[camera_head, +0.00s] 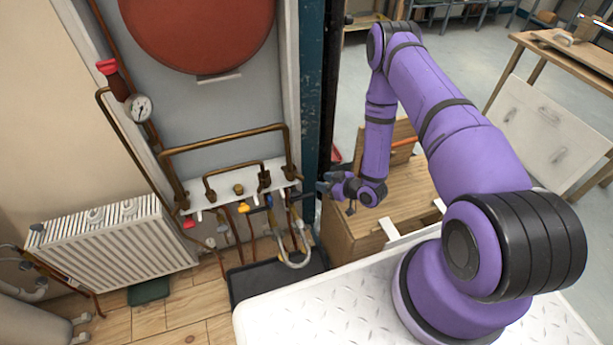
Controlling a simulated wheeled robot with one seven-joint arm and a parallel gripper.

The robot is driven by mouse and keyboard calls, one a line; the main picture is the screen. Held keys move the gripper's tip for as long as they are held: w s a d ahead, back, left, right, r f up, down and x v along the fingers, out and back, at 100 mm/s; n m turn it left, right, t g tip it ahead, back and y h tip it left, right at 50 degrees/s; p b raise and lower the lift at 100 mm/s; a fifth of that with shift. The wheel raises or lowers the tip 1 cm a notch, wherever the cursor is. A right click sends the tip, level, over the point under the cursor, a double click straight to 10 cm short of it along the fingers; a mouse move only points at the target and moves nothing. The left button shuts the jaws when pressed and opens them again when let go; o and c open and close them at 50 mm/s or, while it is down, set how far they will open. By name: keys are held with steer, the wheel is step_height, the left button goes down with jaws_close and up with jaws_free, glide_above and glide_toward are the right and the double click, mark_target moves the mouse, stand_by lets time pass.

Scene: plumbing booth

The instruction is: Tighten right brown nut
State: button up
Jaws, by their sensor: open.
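A white manifold plate (226,184) is fixed on the wall panel, with brown pipe fittings along it. The brown nut at its right (264,179) sits under the end of the smaller brown pipe loop; another brown fitting (289,172) is at the far right under the larger loop. From this view I cannot tell for sure which is the task's nut. A brass fitting (238,189) is in the middle. My gripper (319,187) is small in view, open, just right of the manifold and apart from the nuts. I see nothing between its fingers.
A pressure gauge (138,108) and a red tank (200,30) are above. A white radiator (105,245) is at left. Hoses and valves hang below the manifold over a black tray (275,275). A dark blue post (312,90) and wooden box (385,205) stand close to my gripper.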

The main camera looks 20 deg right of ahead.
mark_target(304, 178)
steer(key=x, duration=1)
steer(key=shift+w+a+f, duration=0.1)
steer(key=shift+w+f, duration=0.05)
steer(key=shift+w, duration=0.1)
jaws_close()
